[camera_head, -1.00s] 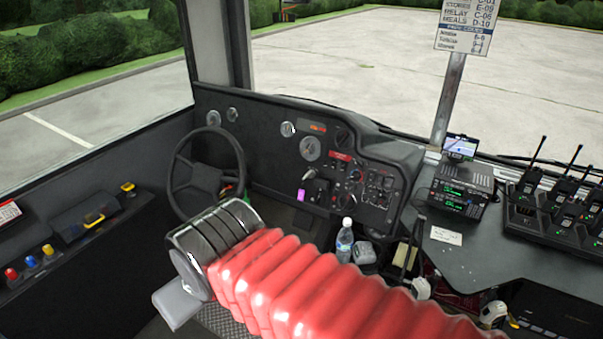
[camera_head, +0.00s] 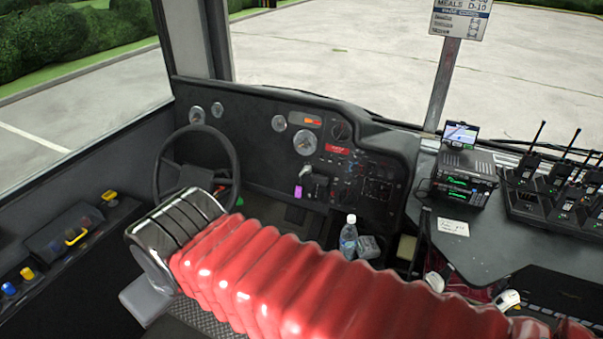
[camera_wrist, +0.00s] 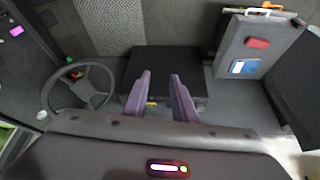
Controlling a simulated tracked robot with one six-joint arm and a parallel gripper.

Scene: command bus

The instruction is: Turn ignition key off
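A small purple tag (camera_head: 298,192) hangs on the black dashboard (camera_head: 262,165), right of the steering wheel; it looks like a key tag. The key itself is too small to make out, so I cannot tell how it is turned. In the wrist view a purple spot, likely the same tag (camera_wrist: 16,31), shows at the upper left, well away from my fingers. My gripper (camera_wrist: 160,75) shows two purple fingers standing apart with nothing between them. They are in front of a dark seat-like block. In the head view my gripper is not visible.
The steering wheel (camera_head: 195,170) stands left of the tag. A water bottle (camera_head: 348,238) stands below the dashboard. A radio unit (camera_head: 464,180) and several handheld radios (camera_head: 560,195) sit on the right-hand counter (camera_head: 480,255). A side console (camera_head: 75,235) runs along the left.

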